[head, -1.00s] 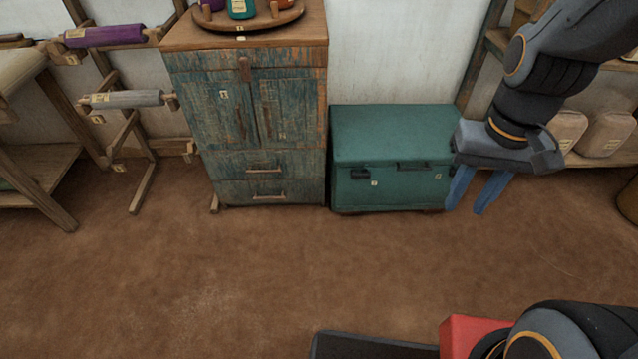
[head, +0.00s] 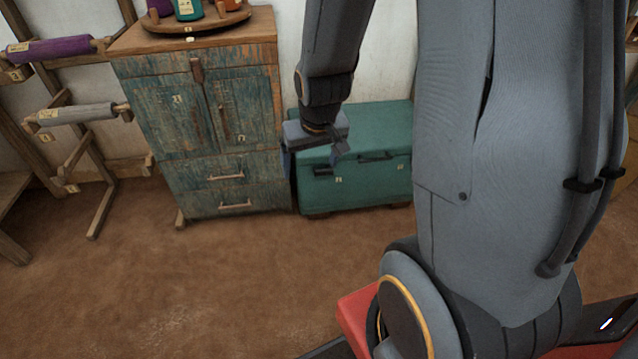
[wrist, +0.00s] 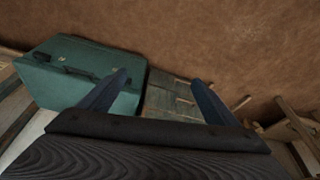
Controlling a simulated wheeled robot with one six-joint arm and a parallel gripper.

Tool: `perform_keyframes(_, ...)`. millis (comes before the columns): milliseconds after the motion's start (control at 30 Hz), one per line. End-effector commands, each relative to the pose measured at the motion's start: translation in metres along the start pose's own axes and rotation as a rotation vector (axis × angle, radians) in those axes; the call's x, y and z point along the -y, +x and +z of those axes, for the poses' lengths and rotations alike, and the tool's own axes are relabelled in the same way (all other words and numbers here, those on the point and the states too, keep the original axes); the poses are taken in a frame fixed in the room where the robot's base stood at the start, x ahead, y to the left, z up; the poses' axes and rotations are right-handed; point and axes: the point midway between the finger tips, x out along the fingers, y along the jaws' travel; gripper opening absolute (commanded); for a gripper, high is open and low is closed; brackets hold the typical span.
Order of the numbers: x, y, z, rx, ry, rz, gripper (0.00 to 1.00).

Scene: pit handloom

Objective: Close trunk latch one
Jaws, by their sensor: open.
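The green trunk (head: 375,190) stands shut on the floor, right of the cabinet. It also shows in the wrist view (wrist: 65,95). A dark latch (head: 322,171) sits at the left of its front, beside a small pale label (head: 338,181). Whether this latch is up or down is too small to tell. A dark handle (head: 377,156) is at the front's middle. My gripper (head: 313,167) is open and empty, near the trunk's left front. In the wrist view, my left-hand finger overlaps the trunk's cabinet-side end and seems to hide that latch; my gripper (wrist: 160,78) appears spread.
A worn blue-green cabinet (head: 205,125) with doors and drawers stands close to the trunk's left. A round wooden tray (head: 195,27) with spools is on it. Roller racks (head: 75,113) stand at the left. The brown floor in front (head: 215,275) is clear.

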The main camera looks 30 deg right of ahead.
Motion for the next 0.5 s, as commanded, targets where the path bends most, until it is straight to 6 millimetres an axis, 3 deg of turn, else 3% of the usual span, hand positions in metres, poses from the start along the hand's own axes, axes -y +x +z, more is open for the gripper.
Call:
perform_keyframes(33,-0.008,0.042,-0.012,-0.041,0.014,0.006,0.84)
perform_keyframes(100,-0.018,0.08,-0.032,-0.113,0.029,0.013,0.84)
perform_keyframes(300,-0.053,0.186,-0.081,-0.323,0.068,0.038,0.84)
perform_keyframes(500,-0.092,0.283,-0.111,-0.532,0.106,0.071,0.84)
